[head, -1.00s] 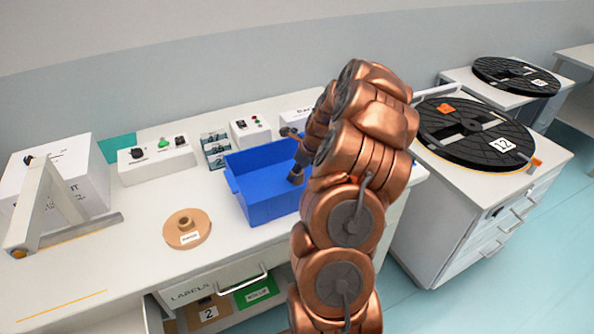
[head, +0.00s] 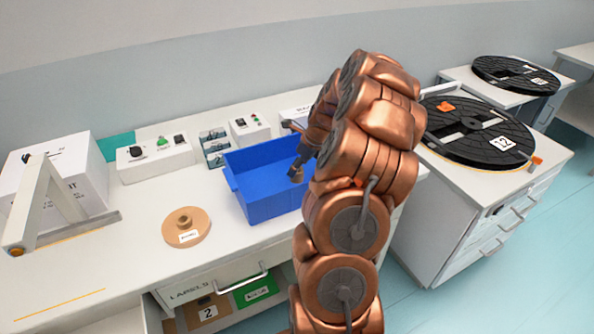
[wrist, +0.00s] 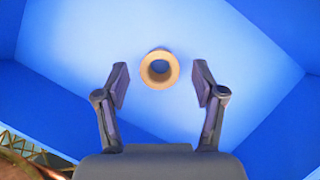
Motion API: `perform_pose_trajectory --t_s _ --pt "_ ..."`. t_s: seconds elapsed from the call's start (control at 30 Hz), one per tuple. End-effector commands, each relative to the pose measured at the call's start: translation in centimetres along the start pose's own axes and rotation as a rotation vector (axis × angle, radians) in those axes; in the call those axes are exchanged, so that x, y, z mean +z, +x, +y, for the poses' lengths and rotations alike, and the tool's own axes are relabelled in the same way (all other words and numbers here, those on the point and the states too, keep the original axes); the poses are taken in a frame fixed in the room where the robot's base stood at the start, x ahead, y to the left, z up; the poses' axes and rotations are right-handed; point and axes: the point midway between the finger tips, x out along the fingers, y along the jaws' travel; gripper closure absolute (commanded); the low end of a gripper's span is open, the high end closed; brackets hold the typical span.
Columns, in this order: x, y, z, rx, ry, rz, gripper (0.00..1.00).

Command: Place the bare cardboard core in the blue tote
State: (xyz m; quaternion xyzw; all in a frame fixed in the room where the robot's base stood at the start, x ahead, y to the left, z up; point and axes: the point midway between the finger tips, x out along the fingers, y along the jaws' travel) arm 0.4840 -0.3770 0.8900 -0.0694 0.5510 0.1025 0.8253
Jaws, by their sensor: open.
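The bare cardboard core (wrist: 174,72) shows in the wrist view as a tan ring seen end-on. It appears inside the blue tote (wrist: 115,40), on or just above its floor; I cannot tell which. My gripper (wrist: 161,82) is open, with one finger on each side of the core and visible gaps between. In the head view the blue tote (head: 238,195) stands on the white bench, and my gripper (head: 295,150) is over its right part.
A tan flanged disc (head: 198,238) with a label lies left of the tote. Control boxes (head: 155,160) stand behind. A grey stand (head: 40,205) is at the far left. Large black reels (head: 465,135) lie on the cabinets to the right.

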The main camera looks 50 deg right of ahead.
Motion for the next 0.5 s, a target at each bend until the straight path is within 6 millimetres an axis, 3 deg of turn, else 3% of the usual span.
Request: perform_pose_trajectory --t_s 0.3,0.5 --pt "-0.1 -5.8 -0.2 -0.007 0.001 -0.003 0.31" --pt "-0.1 -8.4 -0.1 -0.003 0.0 0.0 0.31"
